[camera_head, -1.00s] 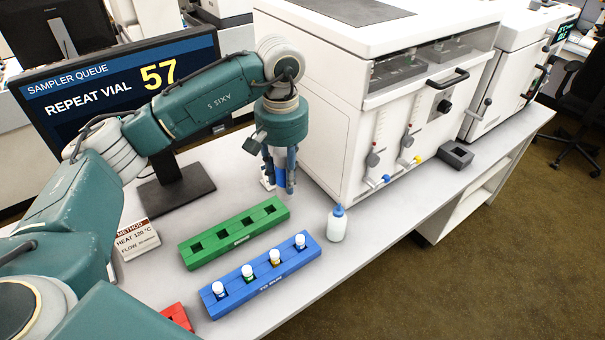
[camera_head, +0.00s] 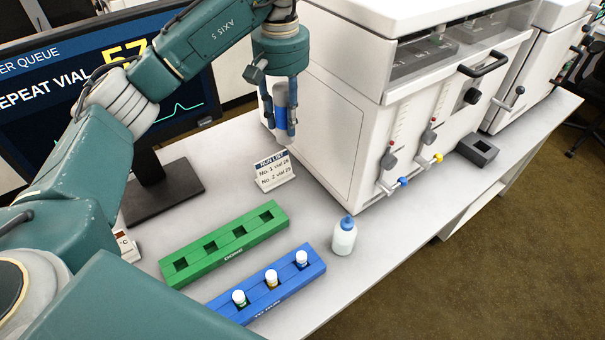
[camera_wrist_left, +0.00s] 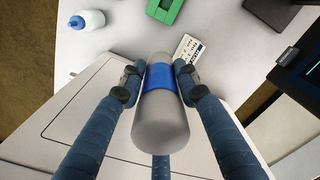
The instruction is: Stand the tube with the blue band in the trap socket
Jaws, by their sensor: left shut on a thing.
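The tube with the blue band (camera_wrist_left: 161,110) is a grey cylinder with a blue ring around its middle. My left gripper (camera_wrist_left: 159,78) is shut on it, one finger on each side, in the left wrist view. In the head view my left gripper (camera_head: 281,130) points down with the tube (camera_head: 281,97) between its fingers, above the table beside the white instrument's left side. The trap socket is probably the dark grey block with an opening (camera_head: 478,150), on the table at the instrument's front right. My right gripper is not in view.
The white instrument (camera_head: 340,130) with valves and handles stands between gripper and grey block. A white bottle with blue cap (camera_head: 344,236), a green rack (camera_head: 226,243), a blue rack with vials (camera_head: 312,270) and a run-list card (camera_head: 273,171) stand on the table.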

